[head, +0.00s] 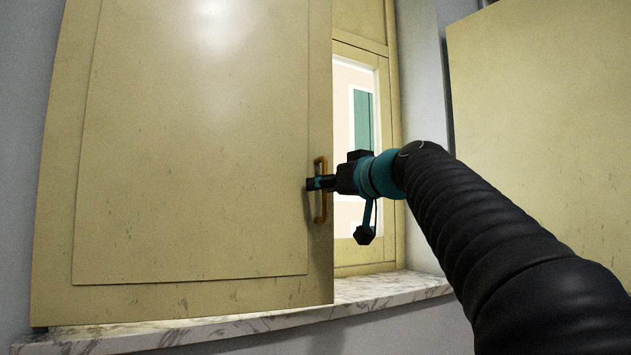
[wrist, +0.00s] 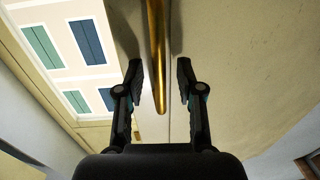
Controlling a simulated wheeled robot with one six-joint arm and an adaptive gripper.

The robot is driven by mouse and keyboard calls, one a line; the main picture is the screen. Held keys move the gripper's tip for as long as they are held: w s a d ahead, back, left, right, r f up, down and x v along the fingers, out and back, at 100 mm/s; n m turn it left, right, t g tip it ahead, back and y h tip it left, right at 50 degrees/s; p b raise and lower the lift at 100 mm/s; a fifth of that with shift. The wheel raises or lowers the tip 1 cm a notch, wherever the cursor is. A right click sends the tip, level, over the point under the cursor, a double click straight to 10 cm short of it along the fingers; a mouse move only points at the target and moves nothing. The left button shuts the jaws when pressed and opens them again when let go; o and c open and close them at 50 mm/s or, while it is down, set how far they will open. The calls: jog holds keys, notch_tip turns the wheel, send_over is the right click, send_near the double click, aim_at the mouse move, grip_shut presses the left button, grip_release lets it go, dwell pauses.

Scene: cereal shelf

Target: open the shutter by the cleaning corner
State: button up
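The cream shutter leaf (head: 200,150) fills the left of the head view and stands swung partly out, with the window showing past its right edge. Its brass handle (head: 320,212) is an upright bar near that edge. My gripper (head: 318,183) is at the handle. In the wrist view the handle (wrist: 157,55) runs between the two fingers of my gripper (wrist: 161,85), with a gap on each side. The fingers are open. The leaf (wrist: 240,80) also shows behind them.
A second cream leaf (head: 550,130) stands at the right of the head view. A marble sill (head: 370,290) runs below the window. The window pane (head: 345,130) shows a bright building with green shutters outside. My arm crosses from the lower right.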

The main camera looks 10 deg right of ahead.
jog(key=shift+w, duration=0.15)
jog(key=shift+c, duration=0.2)
grip_shut()
jog(key=shift+a, duration=0.1)
